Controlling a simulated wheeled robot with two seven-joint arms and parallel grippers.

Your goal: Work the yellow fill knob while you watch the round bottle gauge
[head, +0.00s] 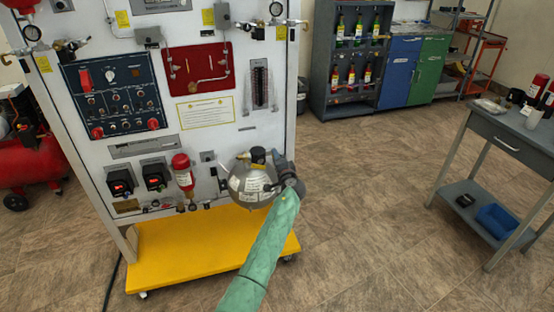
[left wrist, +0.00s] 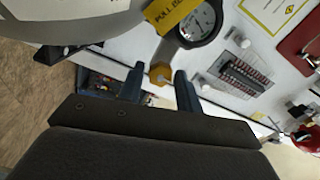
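The grey round bottle (head: 245,184) sits low on the front of the trainer, and its side fills the top left of the left wrist view (left wrist: 70,18). The yellow fill knob (left wrist: 160,73) shows in the left wrist view. The round bottle gauge (left wrist: 198,22) is just above it with a dark rim and pale dial; its reading is too small to tell. My left gripper (left wrist: 160,72) is open, with one finger on each side of the knob; I cannot tell if they touch it. In the head view my left gripper (head: 287,178) is at the bottle's right side.
A yellow tag (left wrist: 174,14) partly overlaps the gauge. The white trainer panel (head: 206,112) stands on a yellow wheeled base (head: 190,250). A grey table (head: 495,140) is at the right, a red compressor (head: 30,170) at the left. The floor between trainer and table is clear.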

